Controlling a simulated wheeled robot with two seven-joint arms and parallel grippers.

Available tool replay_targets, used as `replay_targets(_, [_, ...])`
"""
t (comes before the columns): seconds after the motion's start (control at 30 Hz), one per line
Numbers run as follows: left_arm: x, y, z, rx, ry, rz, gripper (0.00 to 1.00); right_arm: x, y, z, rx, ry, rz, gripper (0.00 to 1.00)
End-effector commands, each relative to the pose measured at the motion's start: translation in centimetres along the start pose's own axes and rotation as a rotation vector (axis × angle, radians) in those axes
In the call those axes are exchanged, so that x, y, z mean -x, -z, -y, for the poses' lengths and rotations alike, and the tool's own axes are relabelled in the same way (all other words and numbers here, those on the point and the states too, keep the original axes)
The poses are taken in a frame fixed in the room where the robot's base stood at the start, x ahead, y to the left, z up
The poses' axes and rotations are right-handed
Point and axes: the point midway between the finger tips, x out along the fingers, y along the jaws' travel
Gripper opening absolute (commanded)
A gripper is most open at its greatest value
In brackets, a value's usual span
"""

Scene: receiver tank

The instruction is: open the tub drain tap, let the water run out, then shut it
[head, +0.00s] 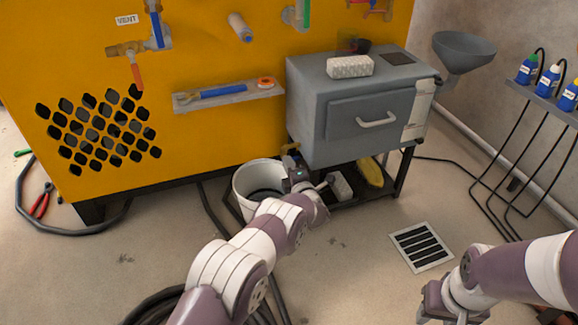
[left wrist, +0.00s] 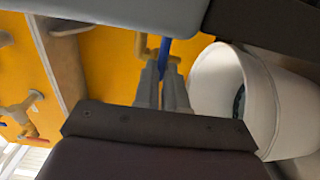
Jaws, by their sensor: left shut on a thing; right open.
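A tap with a blue lever (left wrist: 166,48) and brass body (left wrist: 142,46) shows in the left wrist view, in front of the yellow panel. My left gripper (left wrist: 163,88) is shut on the blue lever. In the head view my left gripper (head: 298,172) is low beside the grey cabinet (head: 340,140) and mostly hides the tap. A white bucket (head: 243,190) stands on the floor just left of the gripper, with dark contents; its wall also shows in the left wrist view (left wrist: 275,95). No running stream is visible. My right gripper (head: 452,302) is open and empty at lower right.
The yellow panel (head: 215,140) carries other taps, one with an orange handle (head: 137,77), and a small shelf (head: 228,97). A floor grate (head: 421,247), dark hoses and red pliers (head: 42,200) lie around. A bottle rack (head: 545,98) stands at right.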

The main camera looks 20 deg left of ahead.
Motion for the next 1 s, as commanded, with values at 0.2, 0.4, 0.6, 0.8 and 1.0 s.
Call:
replay_targets(0.2, [0.1, -0.1, 0.1, 0.002, 0.002, 0.002, 0.0, 0.0, 0.0, 0.0, 0.0, 0.0, 0.0, 0.43])
replay_targets(0.4, [0.1, -0.1, 0.1, 0.002, 0.002, 0.002, 0.33, 0.0, 0.0, 0.0, 0.0, 0.0, 0.0, 0.43])
replay_targets(0.6, [0.0, 0.0, 0.1, 0.002, 0.001, 0.001, 0.36, 0.0, 0.0, 0.0, 0.0, 0.0, 0.0, 0.43])
replay_targets(0.8, [1.2, -0.1, -0.5, 0.002, 0.002, 0.001, 0.36, 1.4, 0.2, 0.0, 0.0, 0.0, 0.0, 0.43])
replay_targets(1.0, [6.5, -0.2, -0.9, -0.002, 0.004, 0.005, 0.36, 5.4, 0.7, 0.0, 0.0, 0.0, 0.0, 0.43])
